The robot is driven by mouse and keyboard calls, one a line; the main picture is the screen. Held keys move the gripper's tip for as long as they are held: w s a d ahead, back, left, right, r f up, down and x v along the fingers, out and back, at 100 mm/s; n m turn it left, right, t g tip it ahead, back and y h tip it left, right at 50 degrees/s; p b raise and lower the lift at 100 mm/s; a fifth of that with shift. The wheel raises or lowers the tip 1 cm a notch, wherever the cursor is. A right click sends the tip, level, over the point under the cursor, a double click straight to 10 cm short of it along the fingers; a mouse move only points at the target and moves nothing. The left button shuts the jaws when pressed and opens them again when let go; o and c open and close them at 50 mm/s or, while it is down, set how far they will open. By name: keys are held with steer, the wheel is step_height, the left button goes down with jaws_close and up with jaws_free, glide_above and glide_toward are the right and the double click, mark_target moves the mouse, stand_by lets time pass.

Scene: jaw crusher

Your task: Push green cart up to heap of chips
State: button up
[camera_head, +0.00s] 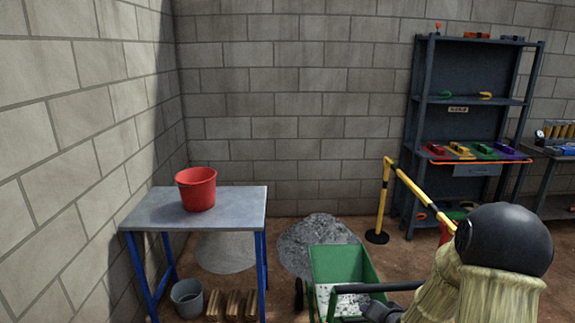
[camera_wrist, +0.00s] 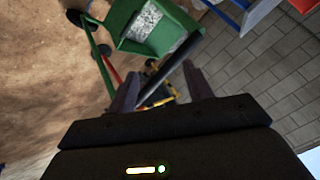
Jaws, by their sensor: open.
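The green cart (camera_head: 370,262) stands low in the middle of the head view, with pale grey chips in its tray. It also shows at the top of the wrist view (camera_wrist: 122,18). A dark speckled grey heap (camera_head: 308,235) lies just behind the cart. A smoother, paler heap (camera_head: 225,252) lies to its left, partly behind the table. My gripper (camera_wrist: 163,88) is open. The cart's black handle bar (camera_wrist: 172,78) runs between its fingers in the wrist view; whether they touch it I cannot tell. In the head view my gripper (camera_head: 380,312) is small and dark beside the handle.
A blue-legged table (camera_head: 240,200) with a red bucket (camera_head: 196,189) stands left of the cart. A grey bucket (camera_head: 187,298) and wooden blocks (camera_head: 232,304) lie beneath it. A yellow barrier (camera_head: 386,195) and dark shelf (camera_head: 465,120) stand right. Block walls close the back and left.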

steer(key=s+a+r+n+g+p, duration=0.2)
steer(key=s+r, duration=0.4)
steer(key=s, duration=0.3)
steer(key=s+a+r+n+g+p, duration=0.3)
steer(key=s+a+r+n+g, duration=0.2)
steer(key=s, duration=0.5)
step_height(320, 180, up, 2)
steer(key=shift+a+r+h, duration=0.1)
steer(key=shift+a+h, duration=0.3)
steer(key=shift+a, duration=0.05)
steer(key=shift+o, duration=0.4)
